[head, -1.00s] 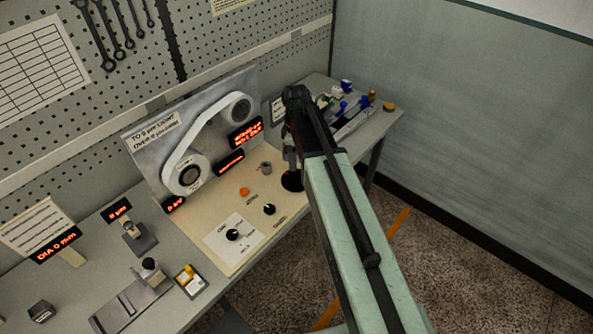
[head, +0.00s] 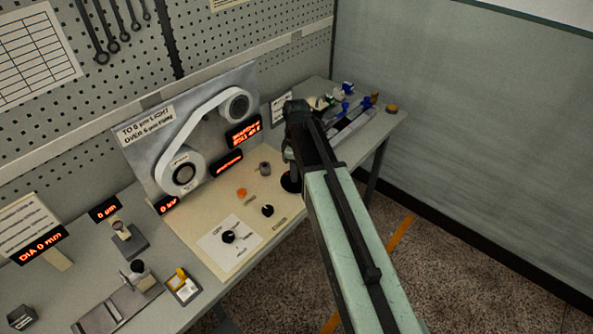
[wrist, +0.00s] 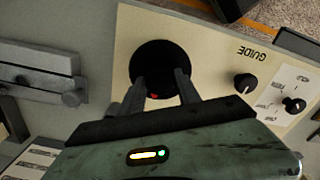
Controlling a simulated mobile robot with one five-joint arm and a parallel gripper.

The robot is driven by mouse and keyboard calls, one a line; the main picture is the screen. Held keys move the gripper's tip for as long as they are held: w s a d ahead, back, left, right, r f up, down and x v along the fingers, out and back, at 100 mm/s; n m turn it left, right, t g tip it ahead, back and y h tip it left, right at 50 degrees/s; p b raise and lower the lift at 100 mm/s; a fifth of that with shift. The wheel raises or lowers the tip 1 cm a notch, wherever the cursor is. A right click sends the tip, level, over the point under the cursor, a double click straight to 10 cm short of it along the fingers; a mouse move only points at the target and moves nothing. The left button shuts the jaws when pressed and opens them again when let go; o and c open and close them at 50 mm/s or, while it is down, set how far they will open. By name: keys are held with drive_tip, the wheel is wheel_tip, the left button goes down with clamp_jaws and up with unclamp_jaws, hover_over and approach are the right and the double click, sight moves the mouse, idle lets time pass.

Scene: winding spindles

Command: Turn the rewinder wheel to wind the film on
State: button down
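A black round disc, which looks like the rewinder wheel (head: 288,185), lies on the cream panel (head: 205,210) and is partly hidden by my arm in the head view. In the wrist view the black disc (wrist: 160,55) sits just beyond my gripper (wrist: 158,84). The two fingers are apart, over the near part of the disc, with a small red spot showing between them. I cannot tell whether they touch it. On the upright grey board, a white film band runs between a lower reel (head: 183,174) and an upper reel (head: 236,105).
The panel also carries black knobs (head: 228,237), an orange button (head: 242,193) and a small grey post (head: 264,168). Lit red displays (head: 243,132) stand by the reels. Small gauges and tools lie on both bench ends. Open floor (head: 470,270) lies to the right.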

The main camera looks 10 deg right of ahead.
drive_tip(key=shift+m, duration=0.4)
drive_tip(key=m, duration=1.4)
drive_tip(key=shift+a, duration=0.1)
drive_tip(key=shift+m, duration=2.5)
drive_tip(key=c, duration=0.9)
unclamp_jaws()
drive_tip(key=shift+o, duration=0.2)
